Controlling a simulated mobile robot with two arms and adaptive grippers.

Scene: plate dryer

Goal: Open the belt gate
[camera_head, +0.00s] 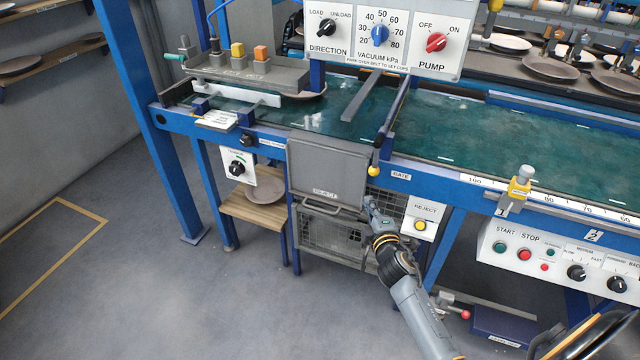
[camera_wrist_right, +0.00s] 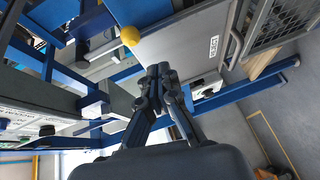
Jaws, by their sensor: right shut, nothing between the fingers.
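The gate appears to be the narrow dark bar (camera_head: 396,108) lying across the green belt, by a small label on the blue front rail. A yellow knob (camera_head: 373,171) hangs at its near end, and the knob also shows in the wrist view (camera_wrist_right: 130,36). My right gripper (camera_head: 369,203) is shut and empty, a little below the knob and in front of the grey reject panel. In the wrist view my right fingertips (camera_wrist_right: 162,72) are together, apart from the knob.
The grey reject flap (camera_head: 326,168) hangs left of my gripper, above a wire basket (camera_head: 335,235). A reject button box (camera_head: 421,220) is close on the right. The control panel (camera_head: 385,35) overhangs the belt (camera_head: 480,125). The floor at front left is clear.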

